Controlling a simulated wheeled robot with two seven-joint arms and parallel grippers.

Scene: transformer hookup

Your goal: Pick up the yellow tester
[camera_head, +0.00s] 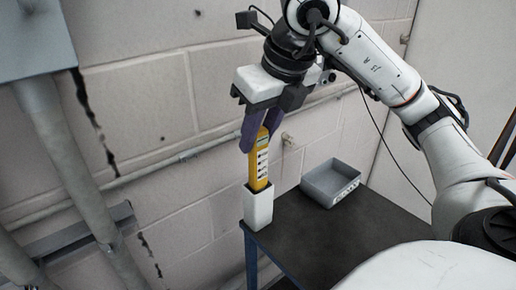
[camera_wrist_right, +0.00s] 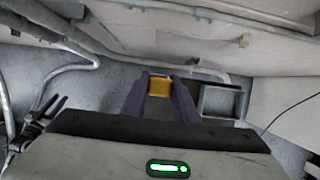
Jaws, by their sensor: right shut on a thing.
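The yellow tester (camera_head: 260,166) stands upright with its lower end in a white holder (camera_head: 258,207) at the left corner of the dark table. My right gripper (camera_head: 256,136) comes down from above and is shut on the tester's upper part with its purple fingers. In the right wrist view the tester's yellow top (camera_wrist_right: 160,86) shows between the two fingertips (camera_wrist_right: 160,92). The tester's bottom is hidden inside the holder. My left gripper is not clearly seen in the head view.
A grey open tray (camera_head: 331,184) sits on the table (camera_head: 325,235) to the right of the holder. A block wall with a conduit (camera_head: 190,155) runs close behind. A grey box (camera_head: 35,40) with pipes is at the left. The table's front is clear.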

